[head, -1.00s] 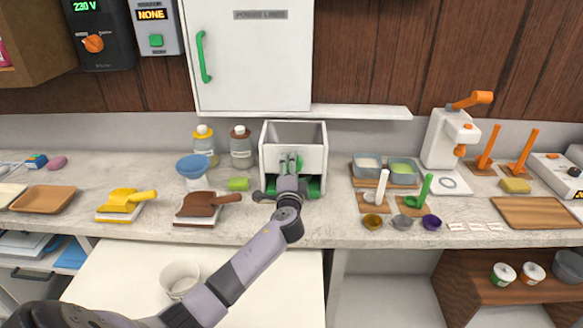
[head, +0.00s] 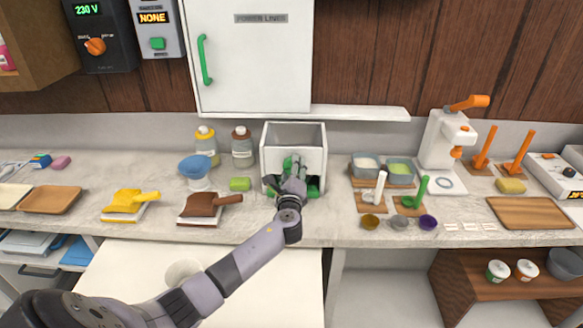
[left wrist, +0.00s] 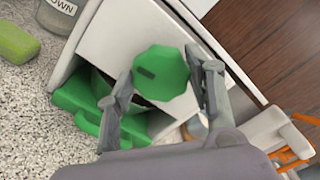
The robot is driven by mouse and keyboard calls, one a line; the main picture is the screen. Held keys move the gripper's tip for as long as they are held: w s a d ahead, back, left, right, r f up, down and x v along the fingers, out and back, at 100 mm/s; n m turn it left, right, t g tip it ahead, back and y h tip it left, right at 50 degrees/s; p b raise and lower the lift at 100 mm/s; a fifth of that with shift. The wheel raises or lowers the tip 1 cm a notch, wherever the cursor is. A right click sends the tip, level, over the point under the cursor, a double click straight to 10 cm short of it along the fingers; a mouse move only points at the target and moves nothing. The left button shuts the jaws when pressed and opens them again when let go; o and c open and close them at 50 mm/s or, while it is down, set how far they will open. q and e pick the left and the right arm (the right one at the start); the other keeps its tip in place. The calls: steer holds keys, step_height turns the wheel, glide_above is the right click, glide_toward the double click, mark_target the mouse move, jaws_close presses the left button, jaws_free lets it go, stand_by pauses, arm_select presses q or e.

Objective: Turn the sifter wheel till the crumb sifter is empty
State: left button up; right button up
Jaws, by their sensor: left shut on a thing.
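The crumb sifter (head: 316,158) is a white, open-topped box standing at the back of the counter. Its grey inside walls show, but I cannot tell whether crumbs lie at the bottom. The green sifter wheel (left wrist: 162,72) is on its front face and is partly hidden by my gripper in the head view (head: 288,163). My left gripper (left wrist: 160,80) is shut on the wheel, one finger on each side of its rim. In the head view the left gripper (head: 291,180) is at the sifter's front. A green tray (left wrist: 88,112) sits under the sifter. My right gripper is out of view.
A shelf (head: 360,113) overhangs behind.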

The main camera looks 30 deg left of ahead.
arm_select(q)
steer(key=shift+m, duration=0.6)
steer(key=o, duration=1.2)
steer(key=v, duration=1.2)
